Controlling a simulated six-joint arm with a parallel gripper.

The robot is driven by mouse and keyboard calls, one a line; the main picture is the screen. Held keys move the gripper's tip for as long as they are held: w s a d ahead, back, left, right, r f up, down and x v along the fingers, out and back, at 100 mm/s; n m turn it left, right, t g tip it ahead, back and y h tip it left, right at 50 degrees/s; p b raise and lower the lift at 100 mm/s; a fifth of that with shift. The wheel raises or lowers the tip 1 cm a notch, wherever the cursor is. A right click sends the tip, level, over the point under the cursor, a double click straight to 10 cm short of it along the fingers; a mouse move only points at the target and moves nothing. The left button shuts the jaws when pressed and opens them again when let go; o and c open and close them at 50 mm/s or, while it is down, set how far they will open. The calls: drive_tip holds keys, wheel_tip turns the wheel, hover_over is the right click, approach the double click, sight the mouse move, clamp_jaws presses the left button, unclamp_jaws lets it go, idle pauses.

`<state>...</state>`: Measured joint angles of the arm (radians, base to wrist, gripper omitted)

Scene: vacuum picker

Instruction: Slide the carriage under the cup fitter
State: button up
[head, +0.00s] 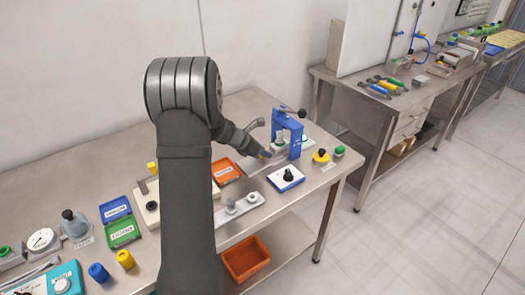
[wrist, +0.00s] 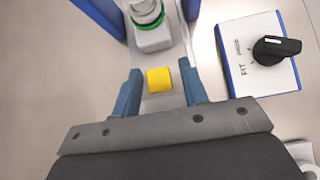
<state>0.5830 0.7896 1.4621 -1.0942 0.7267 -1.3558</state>
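The blue cup fitter (head: 293,128), an upright frame with a black lever on top, stands near the right end of the bench. Its blue posts (wrist: 190,9) show at the top of the wrist view. The grey carriage (wrist: 153,40), carrying a piece with a green ring (wrist: 147,13), sits between the posts' lines of sight; how far under the fitter it is, I cannot tell. A yellow block (wrist: 159,79) lies on the pale strip in front of the carriage. My gripper (wrist: 159,90) is open, its blue fingers either side of the yellow block with gaps visible.
A blue-and-white box with a black knob (wrist: 277,47), marked FIT, stands to the right of my gripper. An orange tray (head: 226,171) and a pale strip with small fittings (head: 238,209) are nearby. Yellow (head: 321,157) and green (head: 339,151) pieces stand near the bench's right end.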

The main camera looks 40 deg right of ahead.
sight(272, 147)
drive_tip(key=shift+d+f, duration=0.15)
drive_tip(key=shift+d, duration=0.05)
clamp_jaws()
drive_tip(key=shift+d, duration=1.7)
unclamp_jaws()
drive_tip(key=shift+d, duration=0.1)
